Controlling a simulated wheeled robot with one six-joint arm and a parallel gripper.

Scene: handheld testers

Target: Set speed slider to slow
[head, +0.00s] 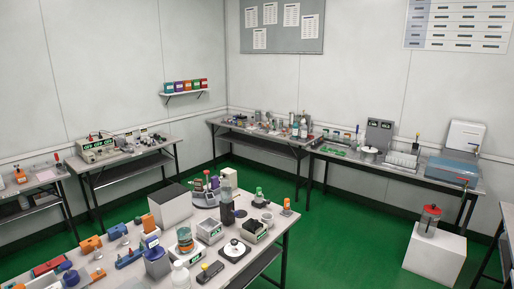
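No speed slider can be made out for certain at this size. A dark, flat handheld-like device (210,273) lies at the front edge of the near table; its controls are too small to read. Beside it on the right is a device with a round black-and-white top (234,250). A grey box-shaped unit (209,231) stands behind the dark device. My gripper is not in view.
The near table (262,262) is crowded with bottles, blocks and a white box (170,206). Benches with equipment line the walls, including a blue unit (453,171) at right. A white pedestal (434,255) stands on the green floor (345,240), which is open between the benches.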

